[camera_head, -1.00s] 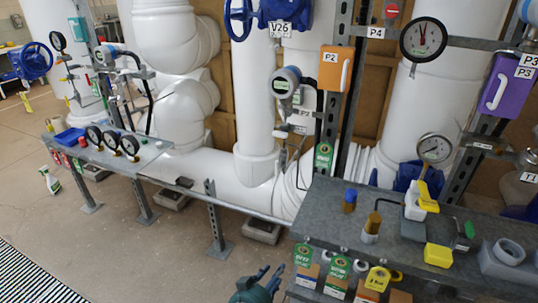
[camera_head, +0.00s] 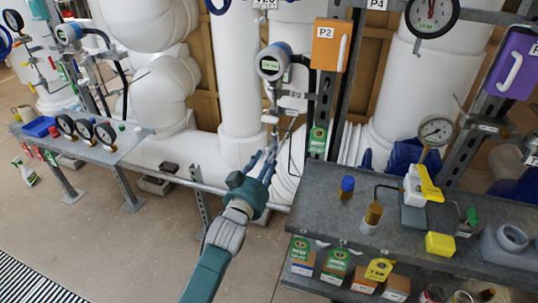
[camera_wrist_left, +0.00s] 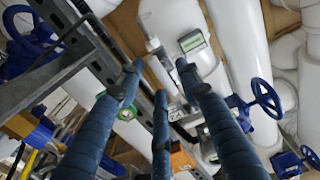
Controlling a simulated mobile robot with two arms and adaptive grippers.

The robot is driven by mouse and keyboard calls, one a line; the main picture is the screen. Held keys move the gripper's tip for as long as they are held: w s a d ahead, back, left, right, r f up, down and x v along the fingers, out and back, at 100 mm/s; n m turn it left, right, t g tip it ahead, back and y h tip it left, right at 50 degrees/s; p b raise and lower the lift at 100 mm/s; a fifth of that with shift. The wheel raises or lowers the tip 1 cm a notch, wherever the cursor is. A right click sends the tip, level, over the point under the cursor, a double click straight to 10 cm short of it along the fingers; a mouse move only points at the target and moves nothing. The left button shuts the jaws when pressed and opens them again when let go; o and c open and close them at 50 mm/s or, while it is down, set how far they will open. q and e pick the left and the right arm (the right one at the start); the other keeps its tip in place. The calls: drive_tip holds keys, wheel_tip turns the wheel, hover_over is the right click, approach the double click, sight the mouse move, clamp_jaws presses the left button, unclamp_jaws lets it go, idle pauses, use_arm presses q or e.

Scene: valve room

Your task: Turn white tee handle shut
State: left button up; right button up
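A grey-and-blue transmitter (camera_head: 272,63) with a lit display hangs left of the orange P2 box. Below it is a small light-coloured fitting (camera_head: 270,118) on thin piping, which may be the white tee handle; it is too small to be sure. My left gripper (camera_head: 268,155) is just below this fitting, fingers pointing up, apparently not touching it. In the left wrist view its three blue fingers (camera_wrist_left: 158,76) are spread with nothing between them. Pale metal fittings (camera_wrist_left: 154,46) and the display (camera_wrist_left: 192,40) lie beyond the fingertips. My right gripper is not in view.
The orange P2 box (camera_head: 328,48) is up right of my gripper. A grey bench (camera_head: 325,210) with bottles, a gauge and tags stands to the right. A low shelf (camera_head: 125,145) with gauges is at left. Large white pipes stand behind. Blue handwheels (camera_wrist_left: 267,98) show in the wrist view.

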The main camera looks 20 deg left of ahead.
use_arm(q)
drive_tip(key=shift+w+d, duration=0.1)
drive_tip(key=shift+w, duration=0.8)
drive_tip(key=shift+c, duration=0.5)
clamp_jaws()
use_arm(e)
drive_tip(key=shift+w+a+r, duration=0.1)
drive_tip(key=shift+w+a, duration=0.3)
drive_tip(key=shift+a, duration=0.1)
